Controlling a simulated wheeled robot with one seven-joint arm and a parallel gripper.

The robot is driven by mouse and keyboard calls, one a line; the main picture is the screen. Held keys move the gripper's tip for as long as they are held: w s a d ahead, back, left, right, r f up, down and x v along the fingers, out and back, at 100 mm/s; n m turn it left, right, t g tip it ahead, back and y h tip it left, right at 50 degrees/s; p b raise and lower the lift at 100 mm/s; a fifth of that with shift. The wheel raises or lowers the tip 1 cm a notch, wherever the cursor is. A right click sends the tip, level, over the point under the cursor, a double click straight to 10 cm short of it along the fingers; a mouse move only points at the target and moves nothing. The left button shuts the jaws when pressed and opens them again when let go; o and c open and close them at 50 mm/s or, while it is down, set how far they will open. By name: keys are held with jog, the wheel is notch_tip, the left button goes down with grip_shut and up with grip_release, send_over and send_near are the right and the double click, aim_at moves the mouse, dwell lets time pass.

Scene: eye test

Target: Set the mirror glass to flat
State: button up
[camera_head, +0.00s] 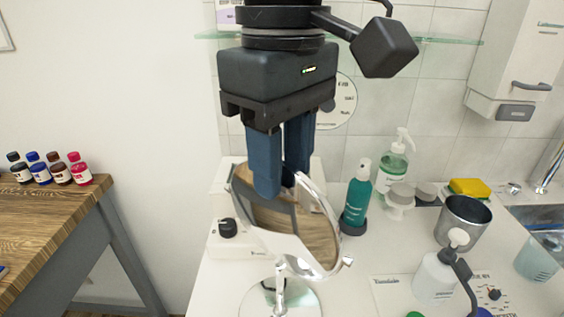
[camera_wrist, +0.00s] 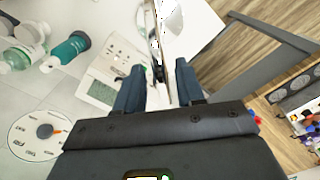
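The round mirror glass (camera_head: 290,228) stands on a chrome stem and round base (camera_head: 279,300) on the white counter. The glass is tilted, not flat, and reflects brown wood. My gripper (camera_head: 281,186) points down at the upper edge of the mirror, with its two blue fingers apart. In the wrist view, the fingers of my gripper (camera_wrist: 159,68) stand on either side of the mirror (camera_wrist: 161,45), which shows nearly edge-on between them. A gap shows beside it; I cannot tell whether either finger touches it. The near finger hides part of the rim in the head view.
A teal bottle (camera_head: 357,198) stands close right of the mirror, with a clear pump bottle (camera_head: 393,160) behind. A metal cup (camera_head: 463,220) and a white dispenser (camera_head: 437,274) are further right. A white device with a black knob (camera_head: 228,228) stands left. A wooden table (camera_head: 50,212) is far left.

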jog(key=shift+f, duration=0.5)
jog(key=shift+c, duration=0.2)
grip_shut()
